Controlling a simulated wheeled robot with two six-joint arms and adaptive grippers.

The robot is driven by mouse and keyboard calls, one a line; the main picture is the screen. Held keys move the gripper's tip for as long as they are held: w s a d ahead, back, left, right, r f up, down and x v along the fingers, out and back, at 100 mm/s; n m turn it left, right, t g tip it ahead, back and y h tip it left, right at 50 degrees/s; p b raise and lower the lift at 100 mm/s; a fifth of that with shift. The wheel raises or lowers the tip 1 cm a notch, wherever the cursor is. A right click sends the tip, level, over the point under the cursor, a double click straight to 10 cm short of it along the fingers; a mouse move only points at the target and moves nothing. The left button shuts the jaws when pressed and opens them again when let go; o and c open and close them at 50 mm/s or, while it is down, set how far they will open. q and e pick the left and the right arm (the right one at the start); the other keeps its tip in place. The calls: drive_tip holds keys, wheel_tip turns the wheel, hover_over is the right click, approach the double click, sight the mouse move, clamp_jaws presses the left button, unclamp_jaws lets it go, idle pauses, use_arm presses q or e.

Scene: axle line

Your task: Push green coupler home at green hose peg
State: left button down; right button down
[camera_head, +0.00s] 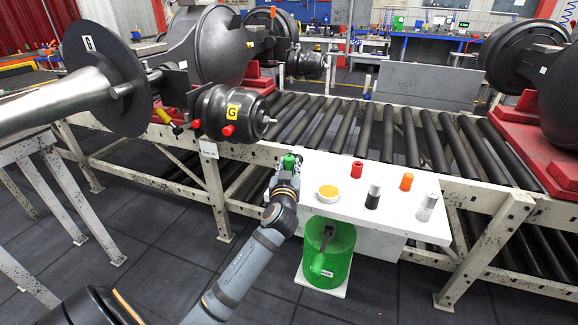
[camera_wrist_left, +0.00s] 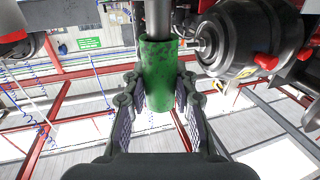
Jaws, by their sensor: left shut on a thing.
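The green coupler (camera_head: 289,161) is a small scuffed green sleeve at the left end of the white shelf in the head view. In the left wrist view the coupler (camera_wrist_left: 158,75) stands between the fingers, with a grey rod (camera_wrist_left: 158,18) running out of its far end. I cannot tell whether this rod is the green hose peg. My left gripper (camera_head: 287,176) is shut on the coupler; the fingers also show in the wrist view (camera_wrist_left: 158,92). How far the coupler sits on the rod is hidden. My right gripper is not in view.
A dark chamber marked G (camera_head: 232,112), with red plugs, hangs close to the gripper. The white shelf (camera_head: 330,170) bears a yellow-topped disc (camera_head: 328,192), a red piece (camera_head: 357,172), an orange piece (camera_head: 406,181) and two grey-topped cylinders. A green bucket (camera_head: 338,245) stands below.

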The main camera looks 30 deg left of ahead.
use_arm(q)
drive_tip(key=shift+f+b, duration=1.2)
drive_tip(key=shift+f, duration=0.2)
drive_tip(key=c, duration=1)
unclamp_jaws()
drive_tip(key=shift+s+d, duration=0.1)
drive_tip(key=v, duration=1.1)
drive_tip(key=shift+s+d, duration=0.2)
drive_tip(key=shift+s, duration=0.15)
